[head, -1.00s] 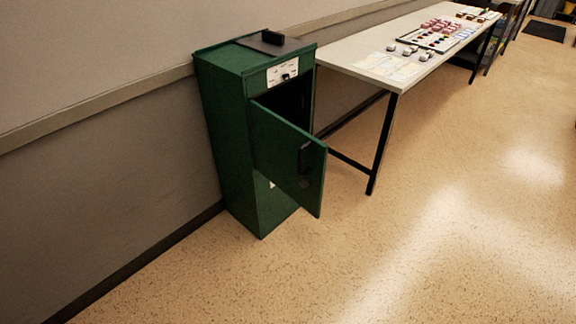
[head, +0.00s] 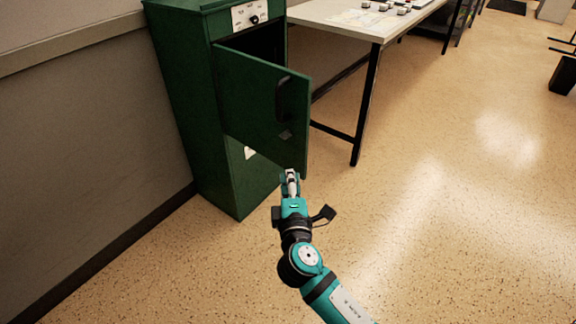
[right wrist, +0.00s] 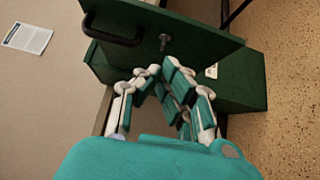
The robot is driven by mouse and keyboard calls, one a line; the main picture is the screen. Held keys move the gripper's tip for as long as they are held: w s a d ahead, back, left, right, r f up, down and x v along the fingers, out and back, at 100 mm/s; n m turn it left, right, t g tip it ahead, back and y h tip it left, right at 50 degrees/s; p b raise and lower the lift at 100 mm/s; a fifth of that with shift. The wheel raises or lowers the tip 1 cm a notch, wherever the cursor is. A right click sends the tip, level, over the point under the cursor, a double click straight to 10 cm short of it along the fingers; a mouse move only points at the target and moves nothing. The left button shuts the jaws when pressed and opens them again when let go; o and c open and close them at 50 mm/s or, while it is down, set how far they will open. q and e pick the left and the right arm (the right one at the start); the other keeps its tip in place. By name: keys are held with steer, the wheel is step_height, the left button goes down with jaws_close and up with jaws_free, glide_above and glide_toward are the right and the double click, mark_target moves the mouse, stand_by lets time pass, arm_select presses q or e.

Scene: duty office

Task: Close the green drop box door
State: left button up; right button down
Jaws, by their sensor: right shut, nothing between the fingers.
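The green drop box (head: 186,100) stands against the wall at the left of the head view. Its green door (head: 250,98) is hinged at the left and stands wide open, showing a dark inside. A black handle (head: 284,98) is on the door's face. My right gripper (head: 290,174) is shut and empty, close to the door's lower free corner; I cannot tell if it touches. In the right wrist view the fingers (right wrist: 163,75) come together below the door (right wrist: 180,32), its handle (right wrist: 112,32) and a small lock. My left gripper is not in view.
A white table (head: 350,22) with dark legs and small items on it stands right of the box. A paper sheet (right wrist: 27,38) shows on the wall in the right wrist view.

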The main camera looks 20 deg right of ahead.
glide_toward(296, 134)
steer(key=w+a, duration=0.2)
steer(key=w, duration=0.1)
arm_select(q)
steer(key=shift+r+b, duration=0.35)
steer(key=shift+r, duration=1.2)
arm_select(e)
steer(key=shift+w+d, duration=0.5)
steer(key=shift+d, duration=0.2)
steer(key=shift+w+d, duration=0.5)
steer(key=shift+d, duration=0.25)
